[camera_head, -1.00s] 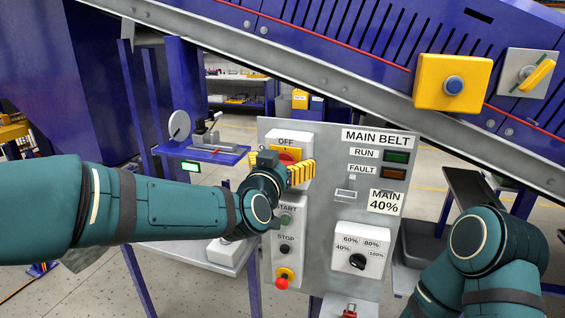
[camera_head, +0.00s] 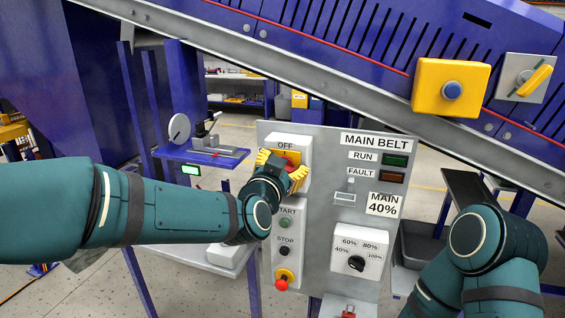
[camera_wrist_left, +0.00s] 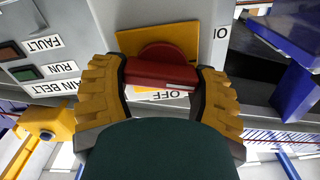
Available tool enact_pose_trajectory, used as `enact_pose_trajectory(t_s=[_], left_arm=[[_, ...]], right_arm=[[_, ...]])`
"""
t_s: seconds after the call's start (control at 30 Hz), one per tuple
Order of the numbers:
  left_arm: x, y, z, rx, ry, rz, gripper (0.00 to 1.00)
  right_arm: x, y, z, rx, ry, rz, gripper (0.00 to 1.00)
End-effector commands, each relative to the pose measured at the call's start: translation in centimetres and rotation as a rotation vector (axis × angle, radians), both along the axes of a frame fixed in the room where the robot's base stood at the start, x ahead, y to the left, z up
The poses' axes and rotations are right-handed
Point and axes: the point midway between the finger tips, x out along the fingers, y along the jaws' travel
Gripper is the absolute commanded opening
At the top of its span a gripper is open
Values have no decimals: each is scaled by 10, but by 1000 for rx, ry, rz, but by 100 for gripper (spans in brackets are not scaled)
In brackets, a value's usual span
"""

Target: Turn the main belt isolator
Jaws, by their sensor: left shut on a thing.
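The main belt isolator is a red rotary handle (camera_head: 292,157) on a yellow plate (camera_head: 284,149) under the OFF label, at the top left of the grey MAIN BELT panel. My left gripper (camera_head: 284,168) is at the handle, its yellow fingers set diagonally, one upper left and one lower right. In the left wrist view the red handle (camera_wrist_left: 160,72) lies between the two fingers, which are shut on it, against the yellow plate (camera_wrist_left: 160,38). The OFF label appears upside down there. Part of the handle is hidden in the head view. My right arm shows, its gripper does not.
Below the isolator are a START button (camera_head: 285,222), a STOP button (camera_head: 284,250) and a red emergency button (camera_head: 282,284). A speed knob (camera_head: 356,263) is to the right. The RUN lamp (camera_head: 397,160) and FAULT lamp (camera_head: 393,177) look dark. A conveyor (camera_head: 340,75) slopes overhead.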

Motion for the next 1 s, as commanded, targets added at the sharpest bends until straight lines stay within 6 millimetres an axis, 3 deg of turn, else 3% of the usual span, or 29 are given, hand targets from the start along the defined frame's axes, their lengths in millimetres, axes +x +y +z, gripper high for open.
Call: enact_pose_trajectory(t_s=[1.0], left_arm=[[-2, -5, -5, 909, -294, -3, 29]], right_arm=[[-7, 1, 38, 3, 17, 3, 0]])
